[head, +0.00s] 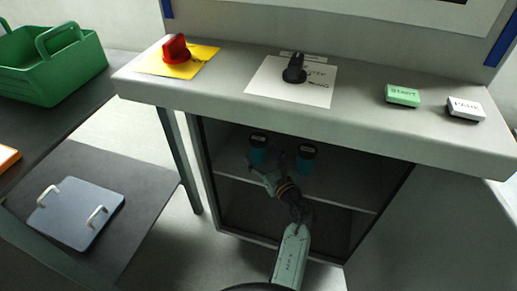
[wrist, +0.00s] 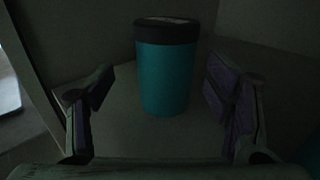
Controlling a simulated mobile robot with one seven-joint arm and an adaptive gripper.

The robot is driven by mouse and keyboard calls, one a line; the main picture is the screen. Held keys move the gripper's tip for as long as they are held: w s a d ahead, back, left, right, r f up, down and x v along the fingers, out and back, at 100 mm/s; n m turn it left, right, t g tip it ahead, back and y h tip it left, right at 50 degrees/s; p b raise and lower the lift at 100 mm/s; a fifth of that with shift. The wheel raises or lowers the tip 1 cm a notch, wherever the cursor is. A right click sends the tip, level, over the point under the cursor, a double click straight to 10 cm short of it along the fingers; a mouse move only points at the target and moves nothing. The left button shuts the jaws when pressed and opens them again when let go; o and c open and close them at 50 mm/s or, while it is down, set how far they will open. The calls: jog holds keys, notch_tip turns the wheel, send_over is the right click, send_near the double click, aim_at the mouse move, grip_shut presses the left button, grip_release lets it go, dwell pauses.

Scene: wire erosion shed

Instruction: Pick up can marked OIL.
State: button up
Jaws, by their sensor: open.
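Two teal cans with dark lids stand on the upper shelf inside the open cabinet, a left can (head: 258,152) and a right can (head: 305,160). No marking is readable on either, so I cannot tell which is the OIL can. My gripper (head: 262,168) is in the cabinet in front of the left can and partly covers its lower part. In the wrist view one teal can (wrist: 166,75) stands upright, just beyond and between the fingertips of my open gripper (wrist: 160,95). The fingers do not appear to touch it.
The cabinet shelf (head: 345,188) and side walls surround my gripper. Above is a grey counter (head: 215,85) with a red knob (head: 175,48), a black knob (head: 294,68), a green START block (head: 402,95) and a white block (head: 466,109). A green caddy (head: 75,75) stands left.

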jog(key=x, duration=0.4)
jog(key=shift+w+d+f+b, duration=0.15)
jog(key=shift+w+b, duration=0.15)
jog(key=shift+b, duration=0.1)
jog(key=shift+c, duration=0.3)
jog(key=c, duration=1.4)
